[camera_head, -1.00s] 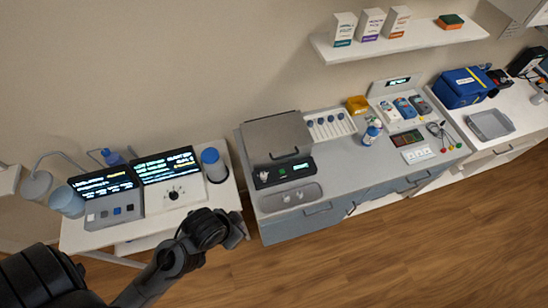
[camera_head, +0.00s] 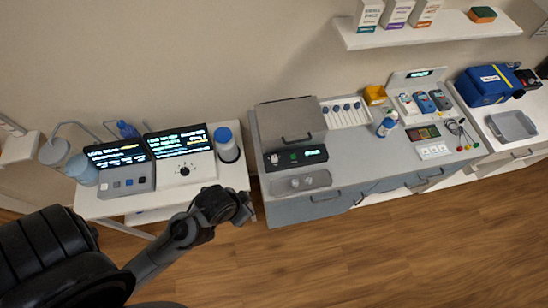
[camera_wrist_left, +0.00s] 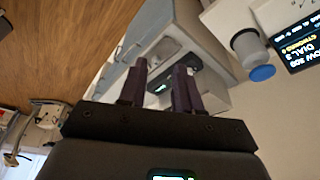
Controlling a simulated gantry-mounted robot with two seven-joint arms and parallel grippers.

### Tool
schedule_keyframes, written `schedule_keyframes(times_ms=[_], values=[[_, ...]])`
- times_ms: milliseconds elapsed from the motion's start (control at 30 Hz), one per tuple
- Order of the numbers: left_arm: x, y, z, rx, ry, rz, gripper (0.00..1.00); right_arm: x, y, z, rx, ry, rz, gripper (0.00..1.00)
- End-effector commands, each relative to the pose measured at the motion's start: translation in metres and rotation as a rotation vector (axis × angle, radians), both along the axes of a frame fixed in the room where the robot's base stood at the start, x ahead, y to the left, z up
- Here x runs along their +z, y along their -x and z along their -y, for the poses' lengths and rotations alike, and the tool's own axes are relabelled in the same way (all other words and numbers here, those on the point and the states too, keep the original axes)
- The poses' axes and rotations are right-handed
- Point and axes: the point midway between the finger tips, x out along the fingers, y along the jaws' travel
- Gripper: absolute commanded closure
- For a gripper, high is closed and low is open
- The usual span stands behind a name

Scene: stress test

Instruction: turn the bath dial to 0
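The grey lidded bath (camera_head: 291,121) stands at the left end of the blue-grey cabinet. Its dark front panel (camera_head: 314,155) has a green light, a small display and a pale knob (camera_head: 274,159) at its left end. A separate black dial (camera_head: 184,170) with tick marks sits on the white console of the left table; I cannot tell from the pictures which is the bath dial. My left gripper (camera_head: 245,208) is over the left table's front right corner, apart from both. In the left wrist view its fingers (camera_wrist_left: 160,72) are spread and empty. My right gripper is out of view.
A grey tray (camera_head: 301,182) lies in front of the bath panel. A vial rack (camera_head: 345,112) is right of the bath. The floor (camera_head: 400,260) in front is clear.

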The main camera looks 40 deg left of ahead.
Motion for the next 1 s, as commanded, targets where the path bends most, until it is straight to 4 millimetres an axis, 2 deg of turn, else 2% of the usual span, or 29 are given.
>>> schedule_keyframes(times_ms=[33,67,133,167,267,300,400,533,700,833,1000], values=[[-0.019,0.002,-0.006,0.022,-0.007,-0.033,0.59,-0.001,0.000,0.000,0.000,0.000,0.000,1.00],[-0.032,0.002,-0.011,0.040,-0.011,-0.048,0.54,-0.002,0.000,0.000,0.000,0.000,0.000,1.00],[-0.066,-0.008,-0.025,0.089,-0.022,-0.073,0.43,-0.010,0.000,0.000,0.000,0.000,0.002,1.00],[-0.081,-0.015,-0.032,0.115,-0.027,-0.079,0.42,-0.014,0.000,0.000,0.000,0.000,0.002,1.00],[-0.129,-0.052,-0.059,0.211,-0.039,-0.082,0.42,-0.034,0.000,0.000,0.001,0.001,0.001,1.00],[-0.145,-0.070,-0.069,0.248,-0.039,-0.076,0.42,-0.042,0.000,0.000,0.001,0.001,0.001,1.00],[-0.168,-0.112,-0.089,0.328,-0.031,-0.056,0.42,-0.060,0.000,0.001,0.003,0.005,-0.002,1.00],[-0.172,-0.162,-0.102,0.391,-0.008,-0.012,0.42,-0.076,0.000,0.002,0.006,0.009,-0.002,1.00],[-0.148,-0.209,-0.104,0.409,0.019,0.066,0.42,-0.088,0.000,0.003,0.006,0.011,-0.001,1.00],[-0.140,-0.224,-0.105,0.409,0.025,0.095,0.42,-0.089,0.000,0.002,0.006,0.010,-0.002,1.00],[-0.153,-0.233,-0.106,0.409,0.028,0.098,0.42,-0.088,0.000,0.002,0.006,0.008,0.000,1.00]])
